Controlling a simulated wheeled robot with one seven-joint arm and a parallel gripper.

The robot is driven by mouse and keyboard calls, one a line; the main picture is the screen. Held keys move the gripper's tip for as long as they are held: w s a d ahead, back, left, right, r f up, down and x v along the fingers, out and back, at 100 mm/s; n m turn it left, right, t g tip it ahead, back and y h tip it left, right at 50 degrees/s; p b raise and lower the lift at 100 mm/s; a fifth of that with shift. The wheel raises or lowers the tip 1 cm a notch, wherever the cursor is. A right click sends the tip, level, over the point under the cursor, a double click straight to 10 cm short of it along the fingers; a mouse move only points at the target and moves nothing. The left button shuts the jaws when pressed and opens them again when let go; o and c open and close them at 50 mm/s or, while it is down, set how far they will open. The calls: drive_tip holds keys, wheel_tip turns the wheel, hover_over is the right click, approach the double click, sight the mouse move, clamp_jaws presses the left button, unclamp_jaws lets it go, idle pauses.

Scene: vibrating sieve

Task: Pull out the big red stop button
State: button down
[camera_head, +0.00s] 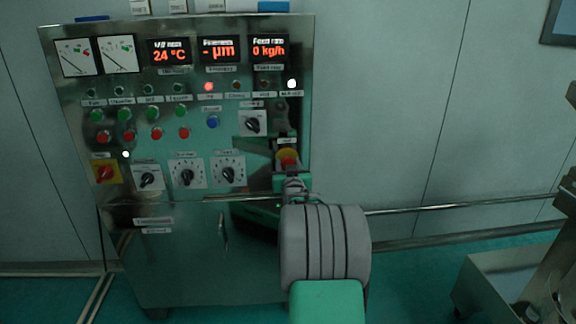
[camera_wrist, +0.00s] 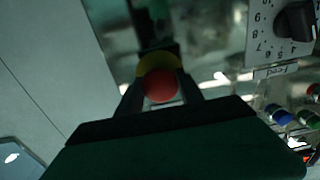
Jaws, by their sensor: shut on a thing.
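The big red stop button (camera_head: 287,160) sits on a yellow base at the right side of the control panel. In the wrist view the red button (camera_wrist: 161,86) shows round with its yellow collar (camera_wrist: 160,62) behind it. My gripper (camera_wrist: 160,95) is at the button, with one finger on each side of it, shut on it. In the head view my gripper (camera_head: 288,172) reaches the panel from below right and hides the lower part of the button.
The metal control panel (camera_head: 215,135) carries gauges, red displays, rows of small green and red buttons, a blue button and several rotary knobs (camera_head: 228,174). A yellow and red switch (camera_head: 105,172) is at the left. A wall rail (camera_head: 460,205) runs at the right.

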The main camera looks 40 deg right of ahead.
drive_tip(key=shift+s+a+f+b, duration=0.15)
drive_tip(key=shift+b, duration=0.15)
drive_tip(key=shift+s+a+b, duration=0.3)
drive_tip(key=shift+s+b, duration=0.05)
drive_tip(key=shift+s, duration=0.1)
drive_tip(key=c, duration=0.7)
unclamp_jaws()
drive_tip(key=shift+c, duration=0.2)
drive_tip(key=shift+s+a, duration=0.1)
drive_tip(key=p+v, duration=0.1)
drive_tip(key=v, duration=0.6)
drive_tip(key=shift+s+a, duration=0.2)
drive_tip(key=shift+s, duration=0.05)
